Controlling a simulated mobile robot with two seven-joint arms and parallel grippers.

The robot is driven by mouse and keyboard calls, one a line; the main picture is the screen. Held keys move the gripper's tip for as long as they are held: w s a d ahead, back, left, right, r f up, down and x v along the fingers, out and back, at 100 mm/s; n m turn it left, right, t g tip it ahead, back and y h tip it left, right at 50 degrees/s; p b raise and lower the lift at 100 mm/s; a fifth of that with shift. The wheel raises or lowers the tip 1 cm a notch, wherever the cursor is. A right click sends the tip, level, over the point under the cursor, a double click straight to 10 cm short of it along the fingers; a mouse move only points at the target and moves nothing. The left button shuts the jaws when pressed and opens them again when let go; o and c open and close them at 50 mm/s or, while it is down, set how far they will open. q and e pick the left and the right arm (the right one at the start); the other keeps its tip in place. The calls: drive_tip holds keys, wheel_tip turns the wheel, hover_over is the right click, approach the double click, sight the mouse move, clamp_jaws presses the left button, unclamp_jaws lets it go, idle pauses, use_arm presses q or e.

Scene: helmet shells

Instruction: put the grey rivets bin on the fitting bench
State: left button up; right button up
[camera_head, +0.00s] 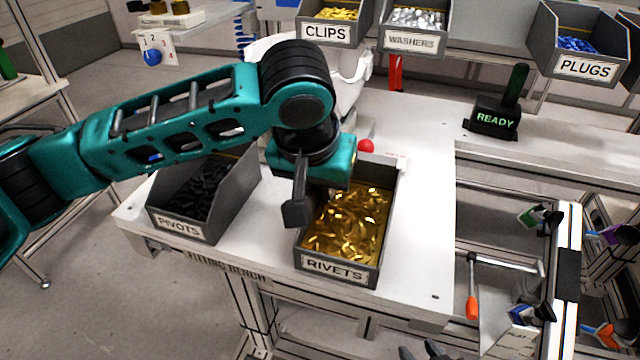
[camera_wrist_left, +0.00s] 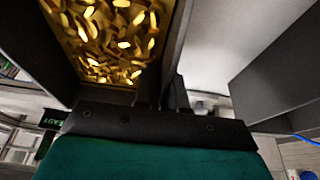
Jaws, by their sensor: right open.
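The grey rivets bin (camera_head: 338,270), full of gold-coloured rivets, is at the front edge of the white fitting bench (camera_head: 412,270). It looks upright and level; I cannot tell whether its base fully rests on the top. My left gripper (camera_head: 305,205) points down at the bin's left wall and looks shut on it, one finger outside; the inner finger is mostly hidden. In the left wrist view the rivets bin's wall (camera_wrist_left: 176,45) runs down to the fingers. Dark tips of my right gripper (camera_head: 425,350) show at the bottom edge, open and away from the bin.
A grey pivots bin (camera_head: 182,228) stands left of the rivets bin on the bench. Clips (camera_head: 326,32), washers (camera_head: 411,42) and plugs (camera_head: 585,68) bins are at the back. A ready box (camera_head: 495,120) stands back right. Hanging tools fill the right. The bench strip right of the rivets bin is clear.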

use_arm(q)
drive_tip(key=o, duration=0.4)
drive_tip(key=shift+r, duration=0.1)
drive_tip(key=p+v, duration=0.1)
drive_tip(key=v, duration=1.1)
drive_tip(key=shift+r+p, duration=0.1)
drive_tip(key=shift+p, duration=0.2)
